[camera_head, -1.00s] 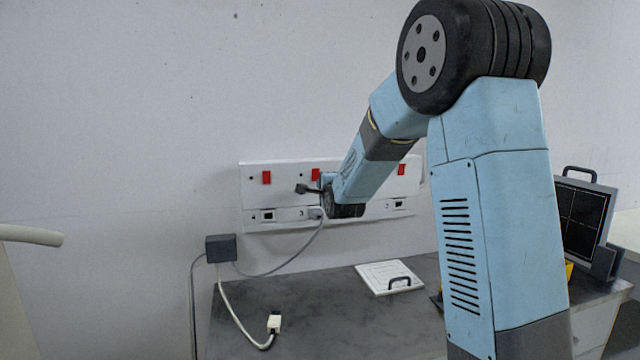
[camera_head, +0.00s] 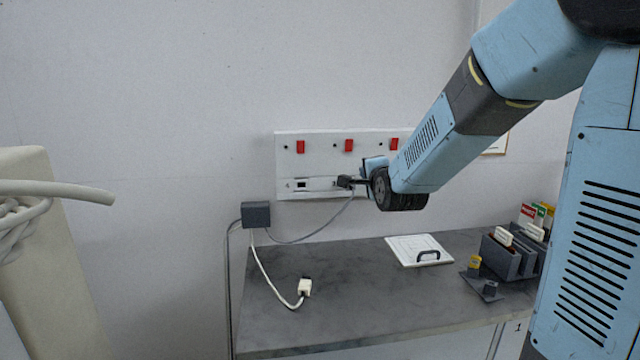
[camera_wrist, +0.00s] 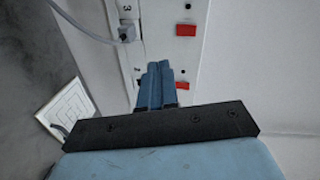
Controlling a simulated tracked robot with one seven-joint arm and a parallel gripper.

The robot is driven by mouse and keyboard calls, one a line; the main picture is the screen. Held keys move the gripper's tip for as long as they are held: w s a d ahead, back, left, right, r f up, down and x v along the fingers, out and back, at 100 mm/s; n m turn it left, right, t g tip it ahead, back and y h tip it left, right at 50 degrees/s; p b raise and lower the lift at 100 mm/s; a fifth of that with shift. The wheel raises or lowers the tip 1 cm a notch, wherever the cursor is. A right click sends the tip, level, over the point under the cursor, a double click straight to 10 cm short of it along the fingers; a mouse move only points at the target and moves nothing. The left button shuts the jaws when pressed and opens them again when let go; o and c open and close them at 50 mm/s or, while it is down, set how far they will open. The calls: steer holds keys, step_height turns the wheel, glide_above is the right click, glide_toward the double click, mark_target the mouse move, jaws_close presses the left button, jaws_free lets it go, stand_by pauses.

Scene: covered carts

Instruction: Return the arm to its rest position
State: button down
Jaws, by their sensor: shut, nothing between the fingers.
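My gripper (camera_wrist: 160,85) shows in the wrist view with its two blue fingers together and nothing between them. It points toward the white wall panel with red switches (camera_wrist: 186,28). A gap between the fingertips and the panel cannot be judged. In the head view my arm (camera_head: 440,145) reaches from the upper right down toward the same panel (camera_head: 312,160). My wrist there covers the panel's lower right part, and the fingers are mostly hidden. A grey plug (camera_wrist: 127,33) with a cable sits at the panel, left of the fingers in the wrist view.
A grey box (camera_head: 256,214) hangs on the wall with cables. Card holders (camera_head: 505,255) stand at right. A pale cart with a bar (camera_head: 60,190) is at left.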

steer(key=s+d+n+g, duration=0.2)
steer(key=s+n, duration=0.3)
steer(key=s, duration=0.6)
steer(key=s+d+f+n+g+h, duration=0.1)
steer(key=s+n+g, duration=0.4)
steer(key=s, duration=0.6)
steer(key=s+d+f+n+g, duration=0.1)
steer(key=s+d+n+g, duration=0.2)
steer(key=s, duration=0.9)
steer(key=shift+n+g, duration=0.4)
steer(key=shift+n, duration=0.8)
